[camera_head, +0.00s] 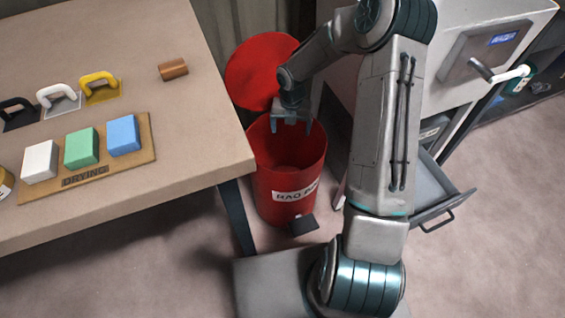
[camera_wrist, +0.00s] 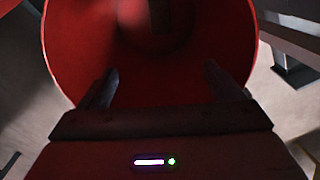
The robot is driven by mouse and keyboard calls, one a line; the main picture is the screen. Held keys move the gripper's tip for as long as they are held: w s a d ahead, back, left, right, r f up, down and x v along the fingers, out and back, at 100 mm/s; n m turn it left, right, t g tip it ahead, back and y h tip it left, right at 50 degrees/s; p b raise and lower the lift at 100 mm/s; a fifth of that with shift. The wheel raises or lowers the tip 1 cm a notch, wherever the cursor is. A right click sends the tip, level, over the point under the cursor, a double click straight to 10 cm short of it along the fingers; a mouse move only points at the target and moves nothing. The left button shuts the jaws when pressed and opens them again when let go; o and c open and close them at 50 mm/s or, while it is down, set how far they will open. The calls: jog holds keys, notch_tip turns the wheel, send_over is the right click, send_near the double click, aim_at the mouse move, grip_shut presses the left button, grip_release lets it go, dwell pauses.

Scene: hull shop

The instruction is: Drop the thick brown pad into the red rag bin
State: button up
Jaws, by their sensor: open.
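The red rag bin (camera_head: 275,190) stands on the floor beside the table, with its round lid (camera_head: 258,72) raised open at the back. My gripper (camera_head: 291,125) points down over the bin's mouth. Its two fingers are apart with nothing between them. In the wrist view, the open gripper (camera_wrist: 158,85) is over the bin's red inside (camera_wrist: 80,50). A dim reddish-brown blocky shape (camera_wrist: 170,14) shows deep in the bin; I cannot tell if it is the thick brown pad. No other clear thick brown pad shows.
A small brown cylinder-like block (camera_head: 173,69) lies on the table (camera_head: 190,120). Handled trowels and a drying board (camera_head: 146,160) with white, green and blue blocks are at left. A grey cabinet (camera_head: 470,60) with an open drawer (camera_head: 432,195) stands at right.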

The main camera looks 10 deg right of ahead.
notch_tip(320, 180, up, 13)
jog(key=p, duration=0.4)
jog(key=shift+r, duration=0.15)
jog(key=s+r+m+t+p, duration=0.1)
jog(key=s+r+m+p, duration=0.9)
jog(key=s+r+m, duration=0.3)
jog(key=s+r+m+t+p, duration=0.1)
jog(key=s+r+m+p, duration=1)
jog(key=r+m, duration=0.8)
notch_tip(320, 180, up, 6)
jog(key=s, duration=0.2)
jog(key=shift+s+m+t, duration=0.35)
jog(key=shift+m+t, duration=0.05)
